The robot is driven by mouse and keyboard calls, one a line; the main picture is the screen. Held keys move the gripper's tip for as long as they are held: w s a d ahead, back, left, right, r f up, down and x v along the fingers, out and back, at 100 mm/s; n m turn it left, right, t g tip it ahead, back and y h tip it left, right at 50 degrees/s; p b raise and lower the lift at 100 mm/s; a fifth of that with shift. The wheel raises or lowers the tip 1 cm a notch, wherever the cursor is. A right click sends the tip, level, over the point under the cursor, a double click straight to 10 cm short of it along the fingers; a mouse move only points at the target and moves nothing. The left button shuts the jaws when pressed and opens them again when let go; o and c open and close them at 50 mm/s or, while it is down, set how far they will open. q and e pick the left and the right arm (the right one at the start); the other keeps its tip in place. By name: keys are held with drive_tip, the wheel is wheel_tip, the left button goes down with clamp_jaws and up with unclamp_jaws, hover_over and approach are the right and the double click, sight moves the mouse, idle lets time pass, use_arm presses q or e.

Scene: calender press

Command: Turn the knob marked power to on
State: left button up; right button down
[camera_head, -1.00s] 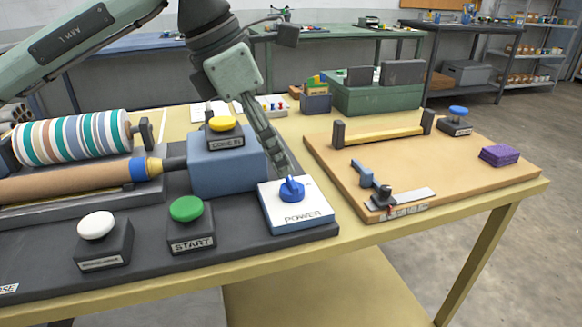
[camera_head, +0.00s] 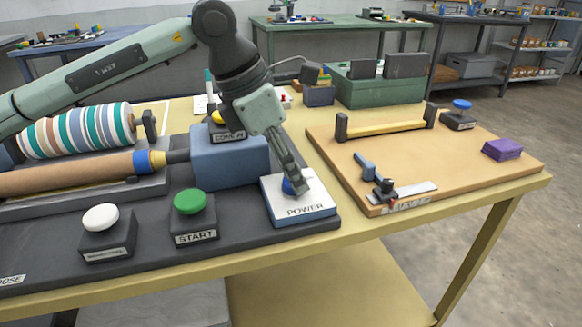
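The blue power knob (camera_head: 287,187) sits on a white plate (camera_head: 318,202) marked POWER, on the dark base of the press. My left gripper (camera_head: 299,186) comes down from above, with its fingertips at the knob. The fingers cover the knob's right part, so I cannot tell how it is turned. I cannot tell whether the fingers touch the knob or are closed around it. They line up one behind the other, so their opening does not show. My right gripper is not in view.
A green START button (camera_head: 190,202) and a white button (camera_head: 100,218) stand left of the plate. A blue block (camera_head: 228,163) is just behind it, near a yellow button (camera_head: 218,117). A wooden board (camera_head: 480,175) with tools lies to the right.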

use_arm(q)
drive_tip(key=c, duration=0.3)
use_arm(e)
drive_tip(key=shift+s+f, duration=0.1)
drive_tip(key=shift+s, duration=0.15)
use_arm(q)
drive_tip(key=shift+m+g+b, duration=0.4)
drive_tip(key=shift+m+b, duration=0.2)
drive_tip(key=shift+m, duration=0.4)
drive_tip(key=m+g+b, duration=0.1)
drive_tip(key=m, duration=0.2)
drive_tip(key=shift+w+m, duration=0.15)
drive_tip(key=shift+m, duration=0.15)
drive_tip(key=m+g, duration=0.1)
drive_tip(key=m, duration=0.3)
drive_tip(key=shift+w+d+g, duration=0.1)
drive_tip(key=shift+g, duration=0.3)
drive_tip(key=shift+m+g+y, duration=0.4)
drive_tip(key=shift+m+y, duration=0.1)
drive_tip(key=shift+m, duration=0.6)
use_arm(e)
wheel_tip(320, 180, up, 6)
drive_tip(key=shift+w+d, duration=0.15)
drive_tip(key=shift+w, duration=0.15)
